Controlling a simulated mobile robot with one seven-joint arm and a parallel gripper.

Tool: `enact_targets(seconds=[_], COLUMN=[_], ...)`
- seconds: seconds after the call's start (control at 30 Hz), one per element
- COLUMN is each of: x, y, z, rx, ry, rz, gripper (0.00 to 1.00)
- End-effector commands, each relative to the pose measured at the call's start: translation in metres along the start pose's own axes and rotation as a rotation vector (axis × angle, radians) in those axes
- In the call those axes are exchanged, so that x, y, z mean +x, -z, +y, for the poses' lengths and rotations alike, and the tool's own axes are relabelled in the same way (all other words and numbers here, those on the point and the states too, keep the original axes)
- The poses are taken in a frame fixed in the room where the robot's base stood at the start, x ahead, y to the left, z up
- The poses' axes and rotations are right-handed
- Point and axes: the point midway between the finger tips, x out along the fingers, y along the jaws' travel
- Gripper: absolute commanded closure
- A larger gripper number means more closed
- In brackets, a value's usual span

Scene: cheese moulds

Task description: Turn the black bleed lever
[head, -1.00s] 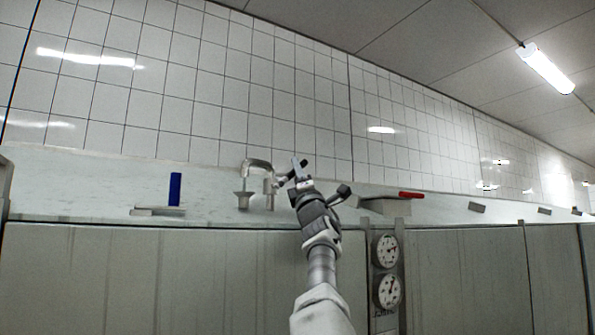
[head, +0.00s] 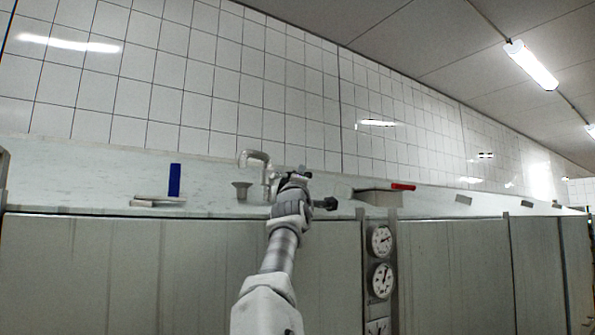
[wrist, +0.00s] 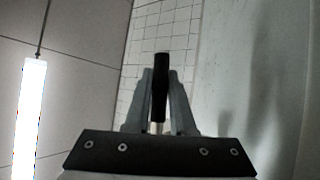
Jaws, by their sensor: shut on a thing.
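The black bleed lever (wrist: 162,62) stands between the two fingers of my gripper (wrist: 160,76) in the wrist view, with its dark tip showing past the fingertips. The gripper is shut on it. In the head view my gripper (head: 290,180) is at the pipe fitting, just right of the curved grey pipe (head: 255,155). A small dark end of the lever (head: 305,174) shows there; the rest is mostly hidden behind my gripper and wrist.
A grey funnel-like cup (head: 241,188) stands under the pipe's end. A blue upright block (head: 174,180) is to the left. A red-handled piece (head: 402,187) lies on a box to the right. Round gauges (head: 381,241) are on the front panel below. The tiled wall rises behind.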

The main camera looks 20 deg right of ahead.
Motion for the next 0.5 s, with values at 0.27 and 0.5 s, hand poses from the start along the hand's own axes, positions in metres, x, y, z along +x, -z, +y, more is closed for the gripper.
enact_targets(seconds=[0.27,0.5], x=[-0.0025,-0.0032], y=[-0.0002,-0.0011], z=[-0.0037,-0.0043], rx=[0.054,0.07], ry=[0.038,0.048], rz=[-0.042,-0.055], gripper=[1.0,1.0])
